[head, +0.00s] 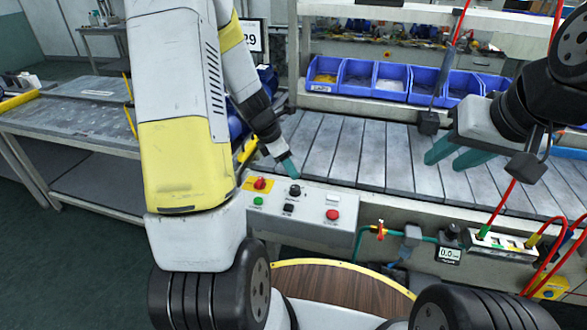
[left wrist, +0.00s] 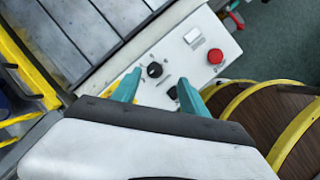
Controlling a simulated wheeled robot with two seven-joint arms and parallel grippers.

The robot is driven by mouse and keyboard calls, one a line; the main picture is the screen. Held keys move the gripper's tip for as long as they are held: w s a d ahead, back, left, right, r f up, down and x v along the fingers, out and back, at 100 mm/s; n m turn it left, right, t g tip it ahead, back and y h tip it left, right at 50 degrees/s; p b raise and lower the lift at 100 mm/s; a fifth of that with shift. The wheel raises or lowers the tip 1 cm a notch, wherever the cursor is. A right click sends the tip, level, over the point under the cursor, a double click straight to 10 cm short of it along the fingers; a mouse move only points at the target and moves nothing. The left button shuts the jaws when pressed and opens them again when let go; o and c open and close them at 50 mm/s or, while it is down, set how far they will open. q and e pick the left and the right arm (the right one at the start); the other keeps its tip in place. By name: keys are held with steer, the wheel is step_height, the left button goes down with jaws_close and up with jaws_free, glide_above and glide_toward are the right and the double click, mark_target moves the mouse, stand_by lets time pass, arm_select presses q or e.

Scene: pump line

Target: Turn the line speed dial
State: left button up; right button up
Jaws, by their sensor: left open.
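The dial, a round black knob with a pale pointer mark (head: 295,189), sits on the upper part of the light grey control panel (head: 318,229). In the left wrist view the dial (left wrist: 154,70) shows just beyond and between the fingertips. My left gripper (head: 289,168) has its teal fingers just above and behind the dial in the head view. In the left wrist view its fingers (left wrist: 157,88) are spread apart with nothing between them; contact with the dial is not visible. My right gripper (head: 452,160) is open and empty above the conveyor at the right.
Blue bins (head: 391,80) stand further back.

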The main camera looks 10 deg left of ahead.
mark_target(295, 187)
arm_select(q)
steer(key=shift+n, duration=0.8)
steer(key=x, duration=0.3)
steer(key=a+x, duration=0.1)
steer(key=x, duration=0.2)
steer(key=a+x, duration=0.1)
steer(key=x, duration=0.2)
steer(key=shift+d+f, duration=0.1)
steer(key=shift+f, duration=0.55)
steer(key=shift+c, duration=0.4)
jaws_close()
